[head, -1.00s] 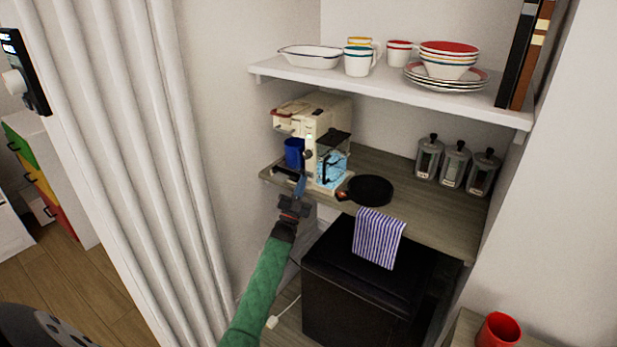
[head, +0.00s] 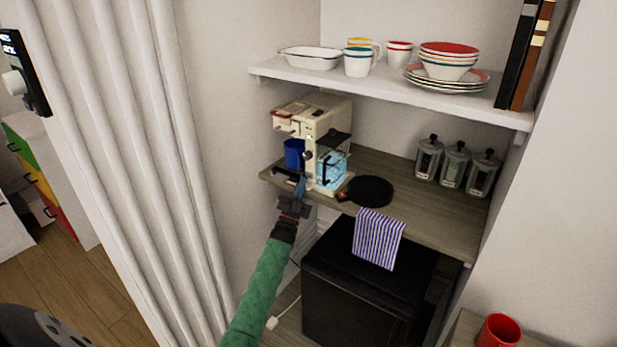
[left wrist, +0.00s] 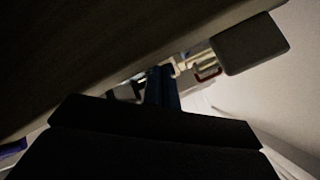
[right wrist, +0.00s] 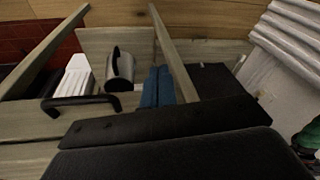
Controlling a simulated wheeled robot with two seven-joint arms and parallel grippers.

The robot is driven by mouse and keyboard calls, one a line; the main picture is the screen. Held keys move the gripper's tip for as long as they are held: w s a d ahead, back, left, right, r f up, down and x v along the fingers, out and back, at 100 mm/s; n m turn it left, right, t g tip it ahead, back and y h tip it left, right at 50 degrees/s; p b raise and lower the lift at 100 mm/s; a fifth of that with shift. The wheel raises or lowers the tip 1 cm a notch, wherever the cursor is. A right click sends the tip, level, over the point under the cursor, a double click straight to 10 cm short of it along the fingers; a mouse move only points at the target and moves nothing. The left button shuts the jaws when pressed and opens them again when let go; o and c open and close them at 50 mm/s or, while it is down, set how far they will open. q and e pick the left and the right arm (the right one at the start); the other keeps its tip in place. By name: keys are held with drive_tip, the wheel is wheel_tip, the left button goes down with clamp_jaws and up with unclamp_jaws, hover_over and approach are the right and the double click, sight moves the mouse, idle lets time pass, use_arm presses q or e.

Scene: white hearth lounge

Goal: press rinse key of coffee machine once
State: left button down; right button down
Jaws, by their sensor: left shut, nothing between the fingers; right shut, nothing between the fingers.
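The cream coffee machine (head: 318,113) stands at the left end of the wooden counter in the head view, with a blue container (head: 294,153) and a clear bluish vessel (head: 331,168) at it. My left gripper (head: 300,187) is shut and empty, at the counter's front edge just below the machine. Its blue fingers show in the left wrist view (left wrist: 162,88), close to a dark board. My right gripper (right wrist: 157,88) is shut and empty, and outside the head view.
A black pan (head: 370,191) lies right of the machine, with jars (head: 455,165) farther right. A shelf (head: 400,92) with crockery hangs above. A black appliance (head: 350,300) with a striped towel (head: 379,239) stands below the wooden counter (head: 425,215). Pale curtain (head: 120,120) borders the left.

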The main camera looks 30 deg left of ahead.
use_arm(q)
drive_tip(key=shift+w, duration=0.15)
idle(0.8)
drive_tip(key=shift+w+b, duration=0.3)
drive_tip(key=shift+b, duration=0.1)
